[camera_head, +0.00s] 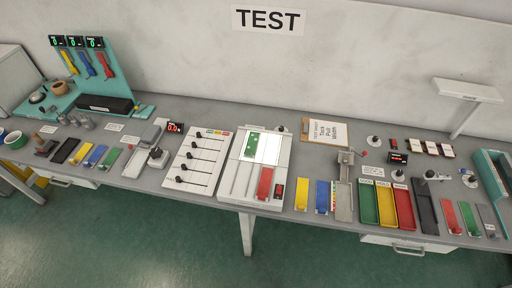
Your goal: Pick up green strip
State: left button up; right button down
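Several green pieces are in the head view, and I cannot tell which one is the task's strip. Another green strip (468,218) lies at the far right, beside a red strip (450,216). A small green piece (250,144) sits on the white machine (236,180) in the middle. Neither of my grippers shows in this view.
A long grey table (205,108) runs along the wall. Green, yellow and red trays (385,222) stand right of centre. A white slider panel (197,160) is left of the machine. A lamp-like stand (466,110) rises at the back right. The table's back left-centre is clear.

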aim_at(251, 146)
jog(key=z, duration=1.75)
jog(key=u, duration=1.75)
jog(key=i+j+z, duration=0.1)
jog(key=j+z, duration=0.7)
jog(key=j, duration=0.15)
